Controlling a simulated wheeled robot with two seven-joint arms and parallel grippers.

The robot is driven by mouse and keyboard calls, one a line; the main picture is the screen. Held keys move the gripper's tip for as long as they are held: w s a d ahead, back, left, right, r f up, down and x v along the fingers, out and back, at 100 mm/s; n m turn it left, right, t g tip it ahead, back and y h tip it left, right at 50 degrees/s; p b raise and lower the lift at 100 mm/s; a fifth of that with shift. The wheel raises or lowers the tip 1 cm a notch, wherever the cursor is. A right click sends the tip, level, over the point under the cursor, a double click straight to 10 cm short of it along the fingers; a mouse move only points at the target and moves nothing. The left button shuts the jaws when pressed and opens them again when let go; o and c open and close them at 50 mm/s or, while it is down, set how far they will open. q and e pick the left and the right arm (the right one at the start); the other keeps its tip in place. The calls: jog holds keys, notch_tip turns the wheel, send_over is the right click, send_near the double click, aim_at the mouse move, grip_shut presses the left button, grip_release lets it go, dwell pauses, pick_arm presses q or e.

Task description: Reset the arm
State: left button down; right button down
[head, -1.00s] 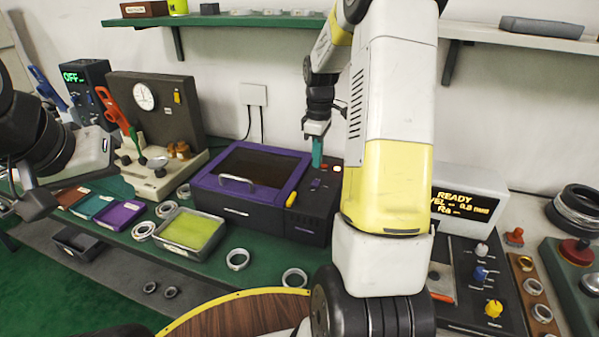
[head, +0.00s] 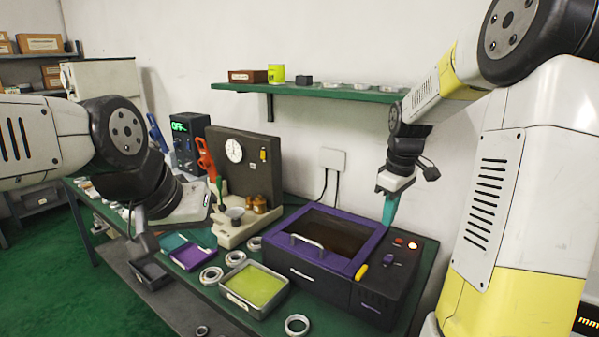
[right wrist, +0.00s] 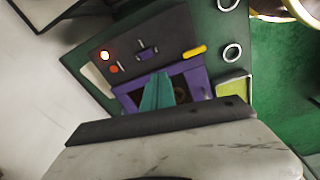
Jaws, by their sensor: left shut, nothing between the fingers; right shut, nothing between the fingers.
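My right gripper (head: 388,212) has teal fingers that are shut and empty. It points down at the back of the purple-and-black machine (head: 352,262), beside its button panel; I cannot tell whether it touches. In the right wrist view the teal fingers (right wrist: 157,92) are together, in front of the purple machine lid (right wrist: 196,82). My left gripper (head: 146,246) is at the left, shut and empty, partly hidden behind its own wrist. It hangs in front of the bench, near a dark bin.
The machine has a lit button (head: 412,245) and a yellow handle (head: 361,272). A gauge stand (head: 236,180), a tray with a yellow-green pad (head: 231,298) and several metal rings (head: 297,325) stand on the green bench. A green shelf (head: 330,92) hangs above.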

jog(key=s+a+r+m+t+y, duration=0.1)
jog(key=s+a+r+m, duration=0.3)
jog(key=s, duration=0.6)
jog(key=s+a+r+m+t+y, duration=0.1)
jog(key=s+a+r+m+t, duration=0.2)
jog(key=s+a, duration=0.3)
jog(key=s+r, duration=0.1)
jog(key=s, duration=0.2)
jog(key=shift+s+m+t, duration=0.4)
jog(key=shift+r, duration=0.1)
